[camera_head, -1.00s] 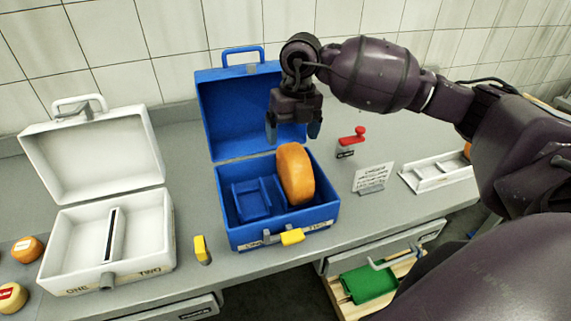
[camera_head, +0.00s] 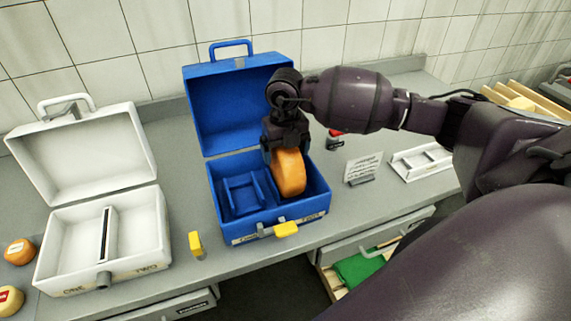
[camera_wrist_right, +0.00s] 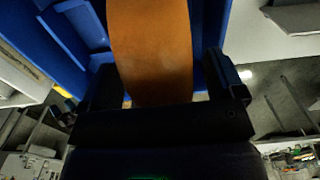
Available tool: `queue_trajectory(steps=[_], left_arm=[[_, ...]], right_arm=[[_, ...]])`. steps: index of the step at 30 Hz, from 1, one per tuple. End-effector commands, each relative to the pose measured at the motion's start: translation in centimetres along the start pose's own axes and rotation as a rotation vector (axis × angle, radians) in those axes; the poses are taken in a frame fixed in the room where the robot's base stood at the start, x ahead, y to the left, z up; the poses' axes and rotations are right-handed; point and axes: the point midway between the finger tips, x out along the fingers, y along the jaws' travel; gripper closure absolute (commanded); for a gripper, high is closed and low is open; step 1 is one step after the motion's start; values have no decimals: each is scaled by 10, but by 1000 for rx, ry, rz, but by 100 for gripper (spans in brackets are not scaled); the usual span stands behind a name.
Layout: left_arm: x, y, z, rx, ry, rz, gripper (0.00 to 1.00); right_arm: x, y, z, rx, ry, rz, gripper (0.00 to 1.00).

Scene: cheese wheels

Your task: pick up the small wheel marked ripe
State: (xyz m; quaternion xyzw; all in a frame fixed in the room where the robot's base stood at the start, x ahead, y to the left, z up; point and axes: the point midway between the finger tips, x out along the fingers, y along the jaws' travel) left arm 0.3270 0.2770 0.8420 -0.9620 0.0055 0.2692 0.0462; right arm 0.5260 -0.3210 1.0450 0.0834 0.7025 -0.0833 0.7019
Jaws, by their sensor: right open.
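An orange cheese wheel (camera_head: 289,176) stands on edge in the right part of the open blue case (camera_head: 221,213). My right gripper (camera_head: 285,153) is open and points down at the top of this wheel. In the right wrist view the wheel (camera_wrist_right: 152,50) lies between the two spread fingers of the gripper (camera_wrist_right: 163,82); contact cannot be told. No ripe mark is readable on it. At the left edge are an orange wheel with a pale label (camera_head: 19,251) and a yellowish wheel with a red label (camera_head: 9,300); their writing is too small to read.
An open white case (camera_head: 65,230) with a divider stands at left. A yellow block (camera_head: 196,244) sits between the cases. A sign card (camera_head: 363,168), a white tray (camera_head: 420,160) and a red-handled item (camera_head: 336,133) stand at right. The blue lid (camera_head: 237,100) rises behind the gripper.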

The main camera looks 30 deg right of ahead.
Motion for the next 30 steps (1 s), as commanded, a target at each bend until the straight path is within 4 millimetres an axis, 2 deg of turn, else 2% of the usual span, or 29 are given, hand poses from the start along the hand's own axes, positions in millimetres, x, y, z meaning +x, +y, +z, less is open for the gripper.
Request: queue_trajectory(steps=[4, 12, 26, 30], left_arm=[[0, 0, -3, 0, 3, 0, 0], [0, 0, -1, -1, 2, 0, 0], [0, 0, 0, -1, -1, 0, 0], [-1, 0, 1, -1, -3, 0, 0]], right_arm=[[12, 0, 0, -1, 0, 0, 12], [15, 0, 0, -1, -1, 0, 12], [14, 0, 0, -1, -1, 0, 82], [12, 0, 1, -1, -5, 1, 84]])
